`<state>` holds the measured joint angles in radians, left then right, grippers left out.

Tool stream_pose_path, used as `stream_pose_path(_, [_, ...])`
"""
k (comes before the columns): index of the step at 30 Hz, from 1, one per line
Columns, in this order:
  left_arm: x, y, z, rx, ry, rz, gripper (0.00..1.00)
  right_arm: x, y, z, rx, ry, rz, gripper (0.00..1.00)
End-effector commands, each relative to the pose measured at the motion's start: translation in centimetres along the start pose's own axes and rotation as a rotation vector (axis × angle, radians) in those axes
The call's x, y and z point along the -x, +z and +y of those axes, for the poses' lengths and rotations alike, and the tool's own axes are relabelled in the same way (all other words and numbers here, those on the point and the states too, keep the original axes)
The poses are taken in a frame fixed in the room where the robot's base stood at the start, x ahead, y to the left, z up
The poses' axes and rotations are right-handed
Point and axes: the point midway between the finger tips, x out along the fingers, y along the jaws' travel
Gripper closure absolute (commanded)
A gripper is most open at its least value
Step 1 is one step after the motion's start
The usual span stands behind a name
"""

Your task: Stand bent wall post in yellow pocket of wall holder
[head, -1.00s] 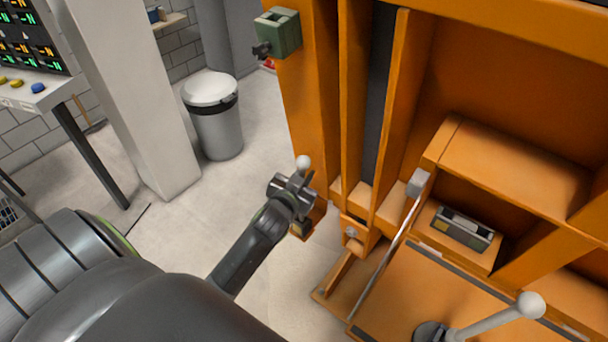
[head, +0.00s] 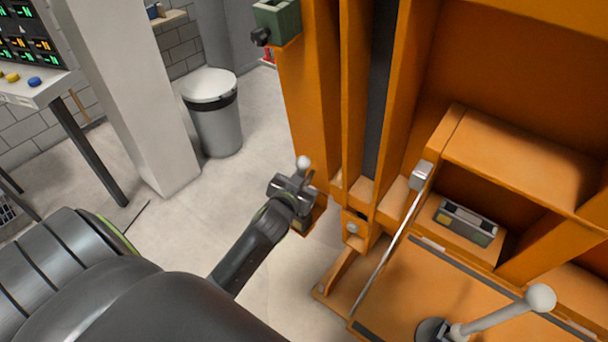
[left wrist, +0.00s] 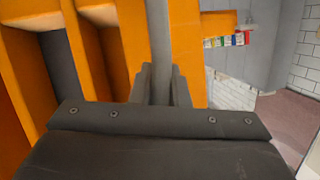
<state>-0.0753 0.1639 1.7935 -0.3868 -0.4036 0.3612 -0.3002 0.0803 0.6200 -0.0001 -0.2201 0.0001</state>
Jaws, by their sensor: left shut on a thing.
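My left gripper (head: 297,185) is beside the orange upright at the centre of the head view. It is shut on a grey post (left wrist: 158,40), which runs up between the fingers in the left wrist view. I take this to be the bent wall post; its bend cannot be made out. A pale rounded tip (head: 303,162) shows just above the gripper. A grey-green slotted block with a yellow patch, seemingly the wall holder (head: 466,222), sits on an orange ledge to the right, well apart from the gripper. My right gripper is not in view.
A metal rod with a block end (head: 420,176) slants up left of the holder. A ball-topped lever (head: 500,313) rises from the orange bed at lower right. A green box (head: 277,22) is on the upright. A grey bin (head: 215,125) stands behind on open floor.

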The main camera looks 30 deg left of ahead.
Motion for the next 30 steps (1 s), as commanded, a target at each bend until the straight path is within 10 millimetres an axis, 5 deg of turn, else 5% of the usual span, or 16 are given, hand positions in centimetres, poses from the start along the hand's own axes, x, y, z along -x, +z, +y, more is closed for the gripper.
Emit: stream_pose_path(30, [-0.3, 1.5, 0.3, 0.000, 0.000, 0.001, 1.00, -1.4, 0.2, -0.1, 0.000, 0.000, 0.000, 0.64])
